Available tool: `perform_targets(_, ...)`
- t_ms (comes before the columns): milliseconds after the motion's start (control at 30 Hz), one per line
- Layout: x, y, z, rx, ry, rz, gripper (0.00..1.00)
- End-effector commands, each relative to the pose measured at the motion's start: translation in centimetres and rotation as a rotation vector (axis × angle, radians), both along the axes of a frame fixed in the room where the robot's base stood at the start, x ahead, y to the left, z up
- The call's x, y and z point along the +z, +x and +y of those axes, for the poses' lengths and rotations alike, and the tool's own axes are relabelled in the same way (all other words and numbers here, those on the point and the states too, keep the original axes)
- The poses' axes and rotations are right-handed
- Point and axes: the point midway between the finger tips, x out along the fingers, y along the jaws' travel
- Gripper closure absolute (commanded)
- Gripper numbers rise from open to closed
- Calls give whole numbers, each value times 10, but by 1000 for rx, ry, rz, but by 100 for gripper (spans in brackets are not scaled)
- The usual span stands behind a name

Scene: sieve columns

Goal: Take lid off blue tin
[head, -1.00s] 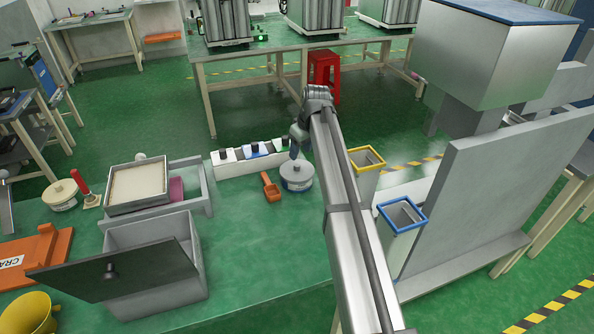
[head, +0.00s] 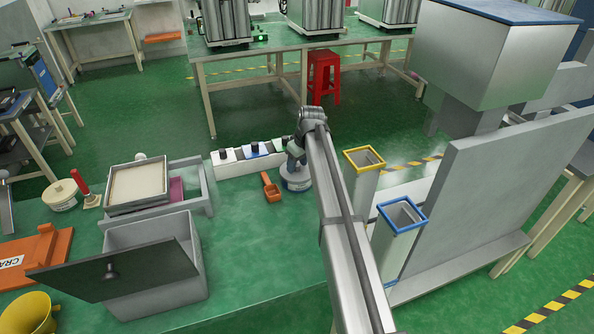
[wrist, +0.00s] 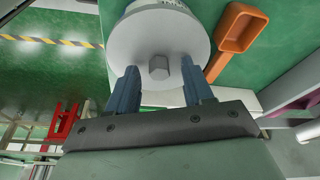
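The blue tin (head: 297,184) stands on the green table, right of the orange scoop, with a blue band on its side. Its round grey lid (wrist: 135,42) is on it, with a small knob (wrist: 159,68) in the middle. My gripper (wrist: 160,74) is open just over the lid, one finger on each side of the knob, with gaps between. In the head view my gripper (head: 296,158) hides part of the lid. I cannot tell whether the fingertips touch the lid.
An orange scoop (head: 271,187) lies close left of the tin. A white block with bottles (head: 232,167) stands behind. Yellow-rimmed (head: 364,158) and blue-rimmed (head: 402,214) columns stand at the right. A cream-lidded tin (head: 61,196) is far left.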

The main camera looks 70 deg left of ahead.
Motion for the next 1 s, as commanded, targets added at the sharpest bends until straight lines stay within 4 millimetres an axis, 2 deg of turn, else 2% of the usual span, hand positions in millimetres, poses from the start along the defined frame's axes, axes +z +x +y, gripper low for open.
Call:
perform_targets(67, 0, 0, 0, 0, 0, 0, 57)
perform_targets(500, 0, 0, 0, 0, 0, 0, 99)
perform_targets(833, 2, 0, 0, 0, 0, 0, 100)
perform_targets(1000, 19, 0, 1, 0, 2, 0, 100)
